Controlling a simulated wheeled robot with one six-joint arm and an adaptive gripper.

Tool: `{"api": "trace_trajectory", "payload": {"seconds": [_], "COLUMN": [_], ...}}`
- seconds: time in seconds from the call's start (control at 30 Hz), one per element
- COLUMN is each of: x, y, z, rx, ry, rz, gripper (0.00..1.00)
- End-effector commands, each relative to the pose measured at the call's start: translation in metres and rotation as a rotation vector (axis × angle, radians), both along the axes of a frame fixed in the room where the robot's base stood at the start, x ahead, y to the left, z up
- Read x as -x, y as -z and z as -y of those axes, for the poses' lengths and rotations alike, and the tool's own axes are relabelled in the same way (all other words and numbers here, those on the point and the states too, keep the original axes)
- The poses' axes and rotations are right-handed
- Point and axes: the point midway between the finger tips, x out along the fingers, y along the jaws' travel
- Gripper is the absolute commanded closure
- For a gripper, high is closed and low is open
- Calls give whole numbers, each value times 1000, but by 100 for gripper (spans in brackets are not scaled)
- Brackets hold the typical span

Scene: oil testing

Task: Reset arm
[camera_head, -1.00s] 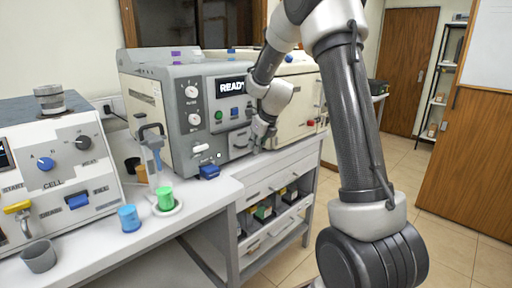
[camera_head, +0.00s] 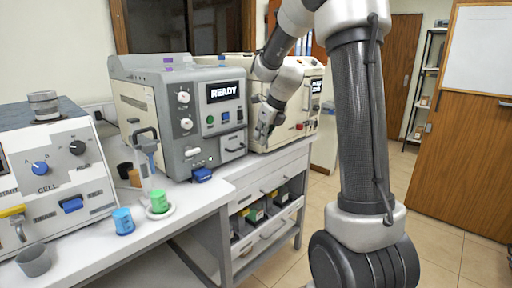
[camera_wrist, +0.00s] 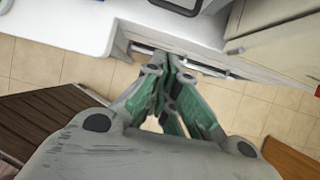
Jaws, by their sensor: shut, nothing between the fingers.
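My gripper (camera_head: 264,132) hangs at the end of my raised arm, in front of the machines on the bench. In the wrist view my gripper (camera_wrist: 169,66) has its fingers together, with nothing between them. It points down past the bench edge, with the tiled floor beyond. In the head view it is apart from the grey machine (camera_head: 160,120) with the READY display, to the right of its front panel.
The white bench (camera_head: 95,245) carries a cell tester (camera_head: 50,165), a blue cup (camera_head: 123,220), a green cup (camera_head: 158,200) on a dish and a grey cup (camera_head: 33,259). A cream machine (camera_head: 290,125) stands behind my gripper. The floor (camera_head: 440,240) at right is clear.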

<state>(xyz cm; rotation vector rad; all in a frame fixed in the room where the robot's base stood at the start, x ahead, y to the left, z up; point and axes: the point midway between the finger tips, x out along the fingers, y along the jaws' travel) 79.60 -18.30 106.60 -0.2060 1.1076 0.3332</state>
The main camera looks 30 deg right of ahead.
Motion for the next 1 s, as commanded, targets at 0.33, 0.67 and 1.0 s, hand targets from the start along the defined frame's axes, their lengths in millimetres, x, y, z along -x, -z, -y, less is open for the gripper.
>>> {"api": "trace_trajectory", "payload": {"seconds": [0.33,0.67,1.0], "x": [5,54,218], "y": [-11,15,-16], "z": [2,1,-16], "rx": [12,313,682], "ry": [-28,-856,-2153], "rz": [4,8,117], "gripper": [100,100,100]}}
